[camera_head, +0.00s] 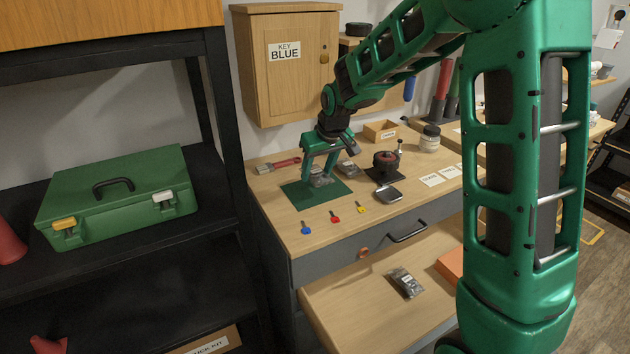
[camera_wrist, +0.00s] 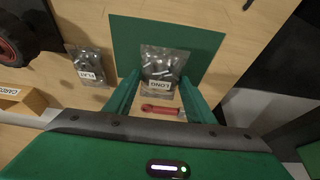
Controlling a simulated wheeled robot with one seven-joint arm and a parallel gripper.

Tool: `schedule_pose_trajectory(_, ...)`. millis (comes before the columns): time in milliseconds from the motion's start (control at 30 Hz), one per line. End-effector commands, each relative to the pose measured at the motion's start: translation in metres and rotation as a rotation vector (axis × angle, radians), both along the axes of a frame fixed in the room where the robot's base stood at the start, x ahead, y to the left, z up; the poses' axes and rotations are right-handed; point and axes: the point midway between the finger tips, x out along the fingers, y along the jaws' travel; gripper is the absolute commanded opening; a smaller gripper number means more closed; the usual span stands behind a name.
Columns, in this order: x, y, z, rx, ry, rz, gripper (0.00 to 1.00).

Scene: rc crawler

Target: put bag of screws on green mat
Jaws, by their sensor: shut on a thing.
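My gripper (camera_head: 319,176) is over the green mat (camera_head: 335,192) on the workbench. In the wrist view, its fingers (camera_wrist: 159,80) are closed on the sides of a clear bag of screws (camera_wrist: 162,62). The bag's white label seems to read LONG, upside down. The bag also shows between the fingers in the head view (camera_head: 320,180). It is over the mat (camera_wrist: 205,45) and at or just above its surface; I cannot tell whether it touches.
A second bag, labelled FLAT (camera_wrist: 90,70), lies beside the mat. Another bag (camera_head: 405,282) lies in the open drawer (camera_head: 350,305). A red-handled tool (camera_head: 278,164), a round black stand (camera_head: 385,168), a small wooden box (camera_head: 380,131) and coloured keys (camera_head: 335,217) surround the mat.

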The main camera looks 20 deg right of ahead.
Motion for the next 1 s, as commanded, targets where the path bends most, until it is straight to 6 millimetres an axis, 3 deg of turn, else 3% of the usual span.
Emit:
schedule_pose_trajectory(233,-0.001,0.0,-0.032,-0.001,0.003,0.0,0.27)
schedule_pose_trajectory(567,-0.001,0.001,-0.035,0.0,0.001,0.0,0.27)
schedule_pose_trajectory(600,-0.001,0.001,-0.035,0.0,0.001,0.0,0.54)
schedule_pose_trajectory(667,-0.001,0.001,-0.035,0.0,0.001,0.0,0.68)
schedule_pose_trajectory(1000,0.0,0.001,-0.033,-0.001,0.001,0.001,0.68)
